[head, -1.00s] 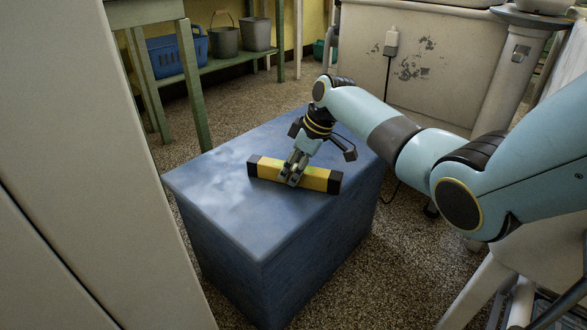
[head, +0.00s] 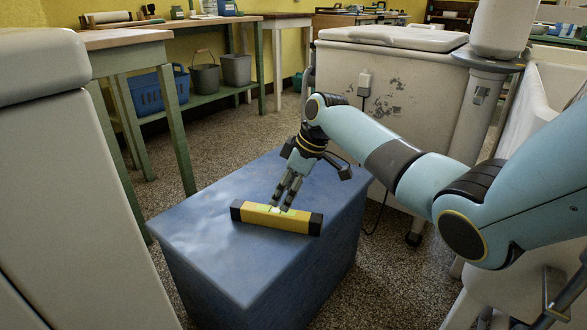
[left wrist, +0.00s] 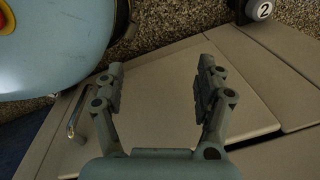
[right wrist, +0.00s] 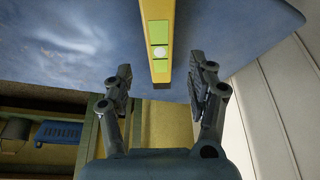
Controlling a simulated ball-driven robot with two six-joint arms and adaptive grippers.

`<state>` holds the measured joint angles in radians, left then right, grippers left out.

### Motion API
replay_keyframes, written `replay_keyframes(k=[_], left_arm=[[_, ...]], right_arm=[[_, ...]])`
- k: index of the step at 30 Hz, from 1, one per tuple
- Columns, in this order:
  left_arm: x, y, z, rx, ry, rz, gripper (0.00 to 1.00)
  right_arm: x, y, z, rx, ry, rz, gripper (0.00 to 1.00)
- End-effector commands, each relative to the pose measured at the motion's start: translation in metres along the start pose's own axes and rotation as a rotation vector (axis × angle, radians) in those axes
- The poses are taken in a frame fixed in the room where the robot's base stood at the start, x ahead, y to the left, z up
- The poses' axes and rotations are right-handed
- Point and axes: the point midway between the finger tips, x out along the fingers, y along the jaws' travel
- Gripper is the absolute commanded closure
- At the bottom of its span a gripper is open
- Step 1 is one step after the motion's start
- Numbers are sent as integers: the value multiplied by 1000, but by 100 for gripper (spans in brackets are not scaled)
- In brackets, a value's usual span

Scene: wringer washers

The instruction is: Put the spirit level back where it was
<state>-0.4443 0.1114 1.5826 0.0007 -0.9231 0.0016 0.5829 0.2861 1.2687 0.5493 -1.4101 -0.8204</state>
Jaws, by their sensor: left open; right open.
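The spirit level (head: 297,221) is a yellow bar with dark ends and a green vial. It lies flat on top of the blue block (head: 205,225). My right gripper (head: 280,208) points down just above the middle of the level, with its fingers apart. In the right wrist view the level (right wrist: 159,68) lies beyond and between the open fingertips (right wrist: 159,66), with nothing held. My left gripper (left wrist: 162,68) shows only in its own wrist view. It is open and empty in front of a pale panelled surface (left wrist: 155,115).
A pale cabinet (head: 70,190) stands close on the left. A green-legged bench (head: 125,40) with a blue basket (head: 160,92) and grey buckets (head: 236,70) is behind. A worn white washer (head: 385,90) stands behind the block. Speckled floor is open between them.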

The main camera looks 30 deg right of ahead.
Motion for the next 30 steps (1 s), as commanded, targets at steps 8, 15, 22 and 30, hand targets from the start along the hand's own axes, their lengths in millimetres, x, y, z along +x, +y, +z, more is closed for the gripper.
replay_keyframes(k=[8,15,22,30], left_arm=[[34,-6,37,-6,-11,-6,28],[45,-8,53,-8,-16,-7,28],[46,-8,54,-8,-17,-7,28],[46,-8,54,-8,-17,-7,28]], right_arm=[[-37,1,-1,-1,1,2,42],[-46,0,-1,-1,1,0,42],[-45,0,0,0,0,0,42],[-45,0,0,0,0,0,42]])
